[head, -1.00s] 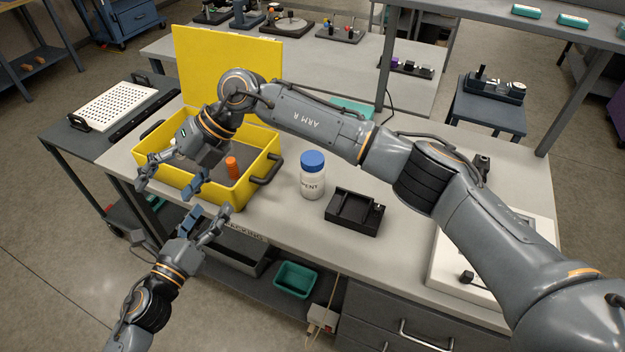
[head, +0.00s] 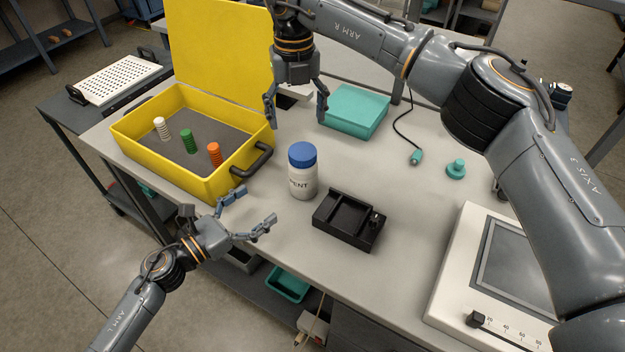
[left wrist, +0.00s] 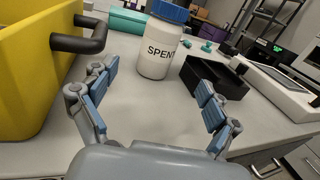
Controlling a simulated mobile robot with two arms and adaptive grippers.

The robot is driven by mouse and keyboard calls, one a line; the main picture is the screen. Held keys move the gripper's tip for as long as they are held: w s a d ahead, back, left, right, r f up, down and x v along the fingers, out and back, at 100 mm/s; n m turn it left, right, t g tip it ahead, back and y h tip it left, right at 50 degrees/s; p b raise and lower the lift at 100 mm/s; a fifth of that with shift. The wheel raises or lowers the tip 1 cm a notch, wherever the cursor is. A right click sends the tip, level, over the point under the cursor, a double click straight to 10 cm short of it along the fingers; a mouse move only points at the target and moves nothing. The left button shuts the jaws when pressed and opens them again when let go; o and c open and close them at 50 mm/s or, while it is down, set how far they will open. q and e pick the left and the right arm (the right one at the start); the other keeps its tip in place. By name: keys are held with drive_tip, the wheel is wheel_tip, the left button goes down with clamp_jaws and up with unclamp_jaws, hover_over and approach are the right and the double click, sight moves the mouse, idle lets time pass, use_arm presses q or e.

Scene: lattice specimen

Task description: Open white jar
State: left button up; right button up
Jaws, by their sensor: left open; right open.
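The white jar (head: 303,182) with a blue lid (head: 302,154) stands upright on the bench, right of the yellow case. In the left wrist view the jar (left wrist: 158,48) reads "SPENT" and its blue lid (left wrist: 169,11) is cut by the top edge. My left gripper (head: 252,210) is open and empty at the bench's front edge, in front of and left of the jar. In the left wrist view its open fingers (left wrist: 155,103) point toward the jar, apart from it. My right gripper (head: 296,106) is open and empty, pointing down behind the jar.
The open yellow case (head: 215,188) holds white, green and orange ribbed pieces. A black fixture (head: 340,222) sits just right of the jar. A teal box (head: 355,110), a teal knob (head: 456,169) and a white device with a screen (head: 470,255) are farther right. Bench between them is clear.

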sight(305, 175)
use_arm(q)
drive_tip(key=shift+w+d+f, duration=0.15)
drive_tip(key=shift+f, duration=0.55)
use_arm(e)
drive_tip(key=shift+w+d+f, duration=0.15)
drive_tip(key=shift+d+f, duration=0.05)
drive_tip(key=shift+f, duration=0.5)
use_arm(q)
drive_tip(key=shift+w+d+f+b, duration=0.1)
drive_tip(key=shift+w+d+b, duration=0.15)
drive_tip(key=shift+b, duration=0.1)
use_arm(e)
drive_tip(key=shift+w+d+f, duration=0.1)
drive_tip(key=shift+w+d, duration=0.1)
use_arm(q)
drive_tip(key=x, duration=1.3)
drive_tip(key=shift+w+d, duration=0.25)
drive_tip(key=shift+d, duration=0.05)
